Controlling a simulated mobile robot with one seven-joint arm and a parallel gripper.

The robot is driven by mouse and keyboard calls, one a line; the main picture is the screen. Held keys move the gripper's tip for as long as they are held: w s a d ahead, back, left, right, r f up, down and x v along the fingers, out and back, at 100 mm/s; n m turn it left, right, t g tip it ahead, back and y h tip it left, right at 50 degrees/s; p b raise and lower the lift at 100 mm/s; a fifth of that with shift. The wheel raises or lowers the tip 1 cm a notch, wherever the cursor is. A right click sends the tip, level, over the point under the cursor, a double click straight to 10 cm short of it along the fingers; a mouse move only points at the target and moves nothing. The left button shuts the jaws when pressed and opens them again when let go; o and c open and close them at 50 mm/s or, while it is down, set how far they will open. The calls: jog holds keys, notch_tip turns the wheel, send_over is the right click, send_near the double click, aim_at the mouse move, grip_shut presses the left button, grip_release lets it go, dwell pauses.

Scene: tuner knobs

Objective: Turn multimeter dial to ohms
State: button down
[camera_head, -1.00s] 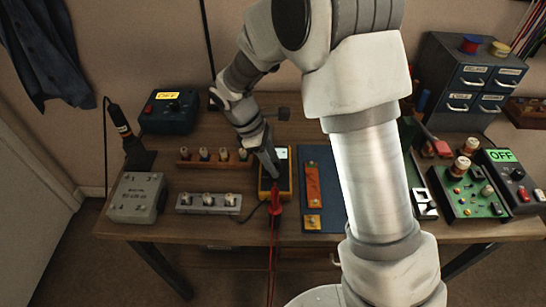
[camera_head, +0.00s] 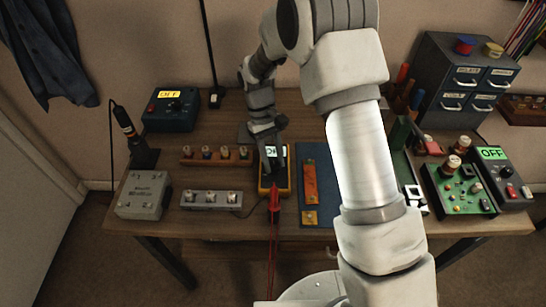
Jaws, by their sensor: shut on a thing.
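The yellow multimeter (camera_head: 288,189) lies on the workbench, left of the blue mat. Its lit screen (camera_head: 271,152) shows dark characters that look like an ohm sign, too small to read surely. My gripper (camera_head: 273,174) points down over the middle of the multimeter, where the dial is, and is shut on the dial. The dial itself is hidden by my fingers, so its pointing direction cannot be seen. A red probe (camera_head: 275,200) with red leads stands at the multimeter's front edge.
A blue mat (camera_head: 316,211) with an orange strip lies right of the multimeter. A row of knobs (camera_head: 212,199) on a grey strip and a wooden rack (camera_head: 216,161) lie left. My forearm covers the bench to the right.

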jog(key=shift+d+m+y, duration=0.1)
jog(key=shift+m+y, duration=0.4)
jog(key=shift+m, duration=1.1)
jog(key=c, duration=0.5)
grip_release()
jog(key=v, duration=0.5)
jog(key=p+v, duration=0.1)
jog(key=v, duration=0.5)
jog(key=p+v, duration=0.1)
jog(key=v, duration=0.5)
jog(key=shift+w+d, duration=0.15)
jog(key=shift+w, duration=0.2)
jog(key=shift+r, duration=0.15)
